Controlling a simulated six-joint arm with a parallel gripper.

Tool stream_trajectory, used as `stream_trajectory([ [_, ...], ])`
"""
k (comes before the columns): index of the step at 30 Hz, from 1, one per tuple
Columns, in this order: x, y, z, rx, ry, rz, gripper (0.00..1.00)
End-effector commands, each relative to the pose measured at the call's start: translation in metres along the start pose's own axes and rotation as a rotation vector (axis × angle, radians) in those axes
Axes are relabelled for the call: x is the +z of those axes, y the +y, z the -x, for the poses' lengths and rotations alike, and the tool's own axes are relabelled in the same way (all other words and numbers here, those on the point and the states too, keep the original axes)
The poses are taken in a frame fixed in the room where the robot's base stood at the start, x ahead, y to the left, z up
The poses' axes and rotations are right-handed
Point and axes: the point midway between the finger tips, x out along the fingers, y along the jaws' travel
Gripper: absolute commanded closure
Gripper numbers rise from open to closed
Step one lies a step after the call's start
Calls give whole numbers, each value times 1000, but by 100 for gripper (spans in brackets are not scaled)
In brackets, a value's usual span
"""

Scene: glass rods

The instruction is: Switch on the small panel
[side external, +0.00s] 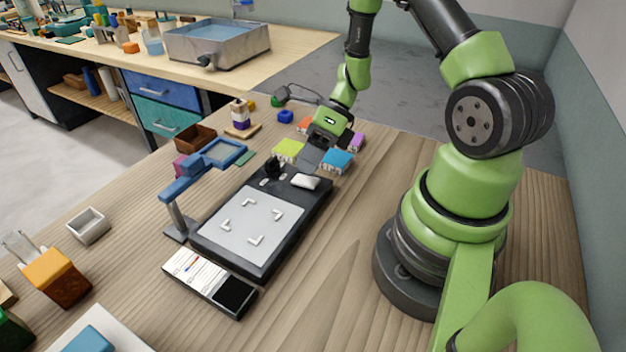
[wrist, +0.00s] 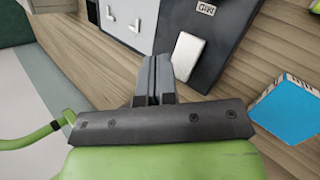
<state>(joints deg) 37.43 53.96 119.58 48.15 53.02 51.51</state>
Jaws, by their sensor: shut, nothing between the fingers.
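A dark flat panel unit (side external: 234,262) lies on the wooden table, with a light grey plate bearing several white corner marks. At its far end are a black knob-like part (side external: 273,167) and a white rounded block (side external: 304,181). The white block also shows in the wrist view (wrist: 187,55), on the dark surface close to my fingertips. My gripper (side external: 307,163) points down over the far end of the unit, beside the white block. Its fingers are together and empty in the wrist view (wrist: 152,68). I cannot tell whether they touch anything.
A blue box (side external: 337,161) and a yellow-green box (side external: 288,150) stand close around my gripper. A blue magnifier stand (side external: 182,188) is left of the unit. A white and black device (side external: 210,282) lies at its near end.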

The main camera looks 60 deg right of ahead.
Motion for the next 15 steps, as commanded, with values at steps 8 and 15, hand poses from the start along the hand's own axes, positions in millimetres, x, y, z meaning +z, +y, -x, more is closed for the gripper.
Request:
stream_trajectory([
  [8, 0, 0, 0, 0, 0, 0, 100],
  [15, -3, -3, -4, 0, 0, -1, 100],
])
